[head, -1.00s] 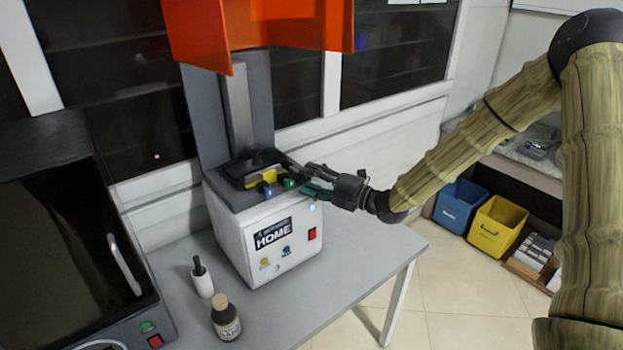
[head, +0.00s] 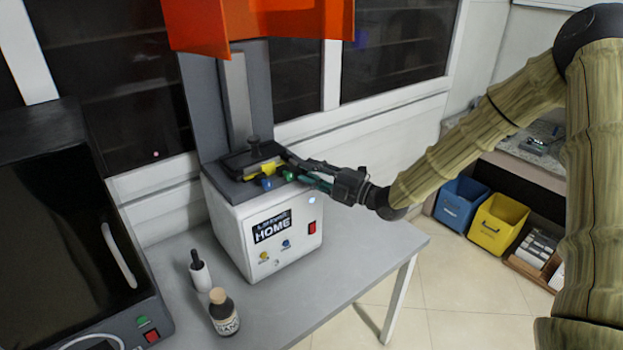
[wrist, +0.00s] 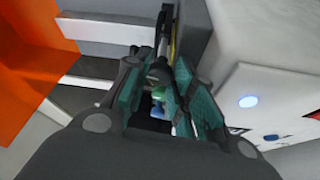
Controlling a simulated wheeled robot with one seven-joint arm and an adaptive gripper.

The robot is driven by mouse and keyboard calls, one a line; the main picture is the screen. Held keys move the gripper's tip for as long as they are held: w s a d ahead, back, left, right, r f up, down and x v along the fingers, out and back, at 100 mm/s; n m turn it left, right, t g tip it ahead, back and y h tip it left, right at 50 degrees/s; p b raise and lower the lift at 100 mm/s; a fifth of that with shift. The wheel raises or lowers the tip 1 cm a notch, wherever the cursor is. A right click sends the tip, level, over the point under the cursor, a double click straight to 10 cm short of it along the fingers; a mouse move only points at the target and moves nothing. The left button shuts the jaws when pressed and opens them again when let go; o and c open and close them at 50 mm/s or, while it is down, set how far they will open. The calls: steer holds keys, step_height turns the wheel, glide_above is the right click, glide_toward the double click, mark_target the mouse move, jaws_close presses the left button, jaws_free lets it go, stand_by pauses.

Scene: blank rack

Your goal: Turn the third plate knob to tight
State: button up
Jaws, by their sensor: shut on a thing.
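The white and grey machine (head: 232,222), marked HOME, stands on the table and carries the dark plate assembly (head: 238,162) on top. In the head view, a blue knob (head: 266,183), a green knob (head: 289,175) and a black knob on a stem (head: 254,143) show there. My gripper (head: 290,160) reaches in from the right at the plate's right side, shut on a plate knob. In the wrist view, my gripper (wrist: 159,72) has its teal-padded fingers around a small dark rounded part, with green and blue visible between them. The fingers partly hide the held knob; its colour and turn are unclear.
An orange cover (head: 260,25) hangs above the plate. A dark-windowed machine (head: 75,220) stands at the left. A dropper bottle (head: 200,272) and a brown bottle (head: 223,315) stand in front. The table's right part (head: 375,240) is clear.

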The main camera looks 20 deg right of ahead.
steer(key=shift+f+m+b, duration=0.15)
steer(key=shift+m+b, duration=0.35)
steer(key=shift+m, duration=0.1)
steer(key=o, duration=1)
steer(key=shift+o, duration=0.2)
steer(key=shift+s, duration=0.1)
steer(key=shift+r+p, duration=0.2)
steer(key=shift+p, duration=0.15)
